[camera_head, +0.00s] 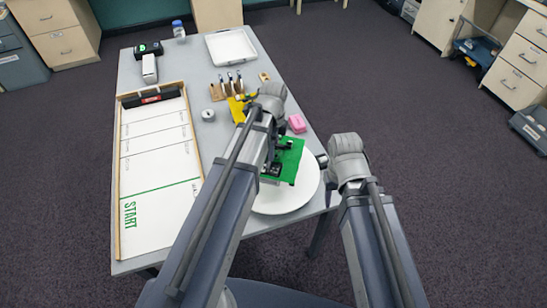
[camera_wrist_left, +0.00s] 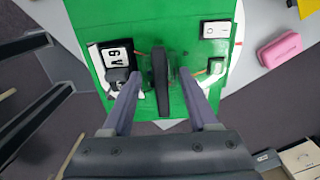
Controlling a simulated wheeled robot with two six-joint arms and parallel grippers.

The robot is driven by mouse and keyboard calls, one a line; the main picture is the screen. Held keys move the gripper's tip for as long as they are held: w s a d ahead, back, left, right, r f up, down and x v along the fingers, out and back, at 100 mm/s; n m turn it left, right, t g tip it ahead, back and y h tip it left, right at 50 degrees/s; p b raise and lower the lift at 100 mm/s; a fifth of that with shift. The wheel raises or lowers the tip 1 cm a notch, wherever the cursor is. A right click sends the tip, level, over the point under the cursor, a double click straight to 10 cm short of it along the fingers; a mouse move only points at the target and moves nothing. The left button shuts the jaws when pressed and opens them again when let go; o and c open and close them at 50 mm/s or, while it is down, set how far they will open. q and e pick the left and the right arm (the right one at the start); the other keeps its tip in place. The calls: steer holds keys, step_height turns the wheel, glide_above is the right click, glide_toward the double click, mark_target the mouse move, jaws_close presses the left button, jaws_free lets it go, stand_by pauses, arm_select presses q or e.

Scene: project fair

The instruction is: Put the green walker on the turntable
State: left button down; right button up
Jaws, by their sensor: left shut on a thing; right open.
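The green walker (camera_head: 291,161) is a flat green board with dark and white parts on top. In the left wrist view (camera_wrist_left: 123,20) it fills the upper middle. My left gripper (camera_wrist_left: 160,78) is shut on its dark upright middle part. In the head view the left gripper (camera_head: 272,163) is partly hidden by its arm. The white round turntable (camera_head: 290,200) lies at the table's near right corner, with the walker over its far part. I cannot tell whether they touch. My right gripper (camera_head: 322,161) is open at the table's right edge, mostly hidden behind its wrist.
A pink case (camera_head: 297,123) lies just beyond the walker. A tool holder (camera_head: 228,88), a yellow piece (camera_head: 236,108) and a white tray (camera_head: 231,46) stand further back. A START track board (camera_head: 158,160) covers the table's left side.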

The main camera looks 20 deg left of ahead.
arm_select(q)
steer(key=shift+f+b, duration=1.8)
steer(key=shift+b, duration=0.05)
steer(key=shift+f, duration=0.25)
steer(key=shift+c, duration=0.8)
jaws_free()
steer(key=shift+r, duration=0.1)
step_height(320, 180, up, 12)
steer(key=p, duration=1.2)
steer(key=shift+r, duration=0.2)
steer(key=s+d+n+y, duration=0.1)
steer(key=s+d+n, duration=0.9)
steer(key=s+n, duration=0.4)
steer(key=shift+d, duration=0.15)
